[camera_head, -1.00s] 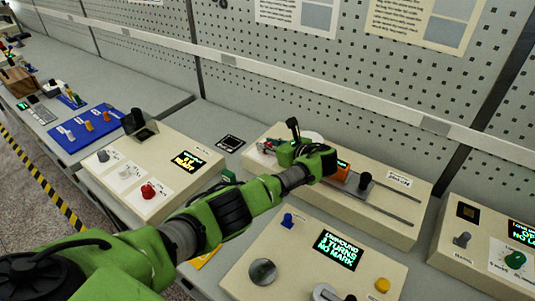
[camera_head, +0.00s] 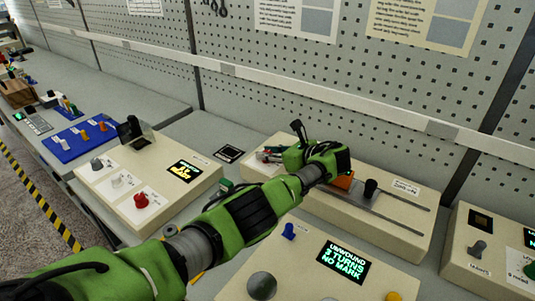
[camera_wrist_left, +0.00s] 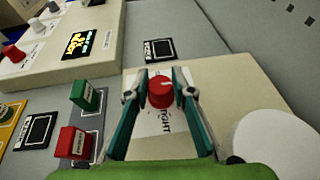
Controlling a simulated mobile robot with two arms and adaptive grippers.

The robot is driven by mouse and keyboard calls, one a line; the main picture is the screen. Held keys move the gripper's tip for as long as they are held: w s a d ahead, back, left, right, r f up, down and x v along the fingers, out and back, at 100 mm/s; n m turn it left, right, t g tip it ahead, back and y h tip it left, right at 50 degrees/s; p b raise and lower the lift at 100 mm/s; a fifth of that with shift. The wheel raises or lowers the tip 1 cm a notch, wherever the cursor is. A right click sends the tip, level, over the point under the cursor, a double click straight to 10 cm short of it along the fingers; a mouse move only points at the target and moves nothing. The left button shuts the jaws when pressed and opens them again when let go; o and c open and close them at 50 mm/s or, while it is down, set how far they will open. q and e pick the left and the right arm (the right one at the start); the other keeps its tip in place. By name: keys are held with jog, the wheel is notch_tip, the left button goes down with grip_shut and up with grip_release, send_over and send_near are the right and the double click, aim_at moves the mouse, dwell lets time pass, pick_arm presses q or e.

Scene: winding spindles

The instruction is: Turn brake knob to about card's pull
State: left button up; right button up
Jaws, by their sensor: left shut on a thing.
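The red brake knob (camera_wrist_left: 160,92) has a white mark on top. It stands on a pale panel with a white printed scale (camera_wrist_left: 163,123); part of its lettering reads "TIGHT". My left gripper (camera_wrist_left: 160,88) has its teal fingers on both sides of the knob and is shut on it. In the head view my left gripper (camera_head: 270,155) is at the left end of the long beige unit (camera_head: 375,228), and the arm hides much of the knob. I cannot make out a card with a pull value. My right gripper is not in view.
A green block (camera_wrist_left: 86,94) and a red block (camera_wrist_left: 73,142) stand left of the panel. A white round part (camera_wrist_left: 268,138) is close at right. A beige unit with knobs (camera_head: 150,180) is at left.

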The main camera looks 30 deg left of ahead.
pick_arm(q)
jog(key=o, duration=1.1)
jog(key=shift+o, duration=0.2)
jog(key=v, duration=1.2)
jog(key=shift+s+f, duration=0.1)
jog(key=shift+f, duration=0.05)
